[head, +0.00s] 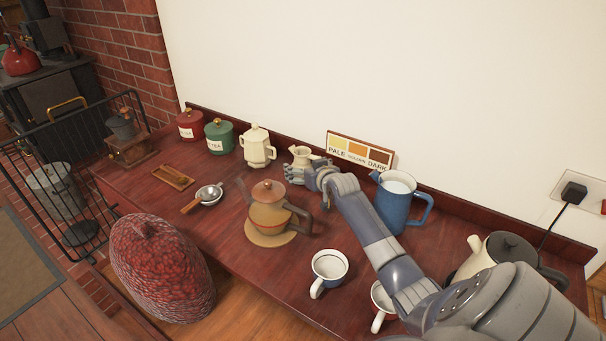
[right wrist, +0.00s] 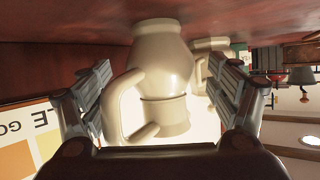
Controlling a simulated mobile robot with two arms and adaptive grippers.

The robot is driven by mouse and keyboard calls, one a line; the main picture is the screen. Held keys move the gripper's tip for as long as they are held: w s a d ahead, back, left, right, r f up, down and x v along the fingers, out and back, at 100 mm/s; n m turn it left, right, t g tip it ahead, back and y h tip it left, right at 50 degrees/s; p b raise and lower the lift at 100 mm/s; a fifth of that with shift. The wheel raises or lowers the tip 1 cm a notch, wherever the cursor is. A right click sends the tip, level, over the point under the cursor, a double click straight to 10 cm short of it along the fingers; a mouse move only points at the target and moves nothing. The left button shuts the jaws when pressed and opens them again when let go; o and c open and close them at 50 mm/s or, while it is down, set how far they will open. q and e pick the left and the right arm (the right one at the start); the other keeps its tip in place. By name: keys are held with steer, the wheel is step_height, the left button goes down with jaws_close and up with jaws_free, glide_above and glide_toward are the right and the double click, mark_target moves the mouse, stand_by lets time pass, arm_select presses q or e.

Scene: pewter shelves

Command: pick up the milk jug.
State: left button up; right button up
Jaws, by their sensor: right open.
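The small cream milk jug (head: 299,157) stands upright on the red-brown wooden counter, near the wall. In the head view my right gripper (head: 318,172) is at its right side and hides part of it. In the right wrist view the jug (right wrist: 165,60) appears upside down, with its handle toward the left finger. The right gripper (right wrist: 165,88) is open, with one finger on each side of the jug's body and handle. I see no clear contact. My left gripper is not in view.
A faceted cream pot (head: 257,147) stands left of the jug. A shade card (head: 359,153) leans on the wall behind. A blue jug (head: 397,203) stands to the right. A brown teapot (head: 268,209) and a white mug (head: 329,268) stand in front.

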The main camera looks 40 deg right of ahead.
steer(key=c, duration=1.4)
steer(key=shift+r, duration=0.1)
steer(key=shift+c, duration=0.2)
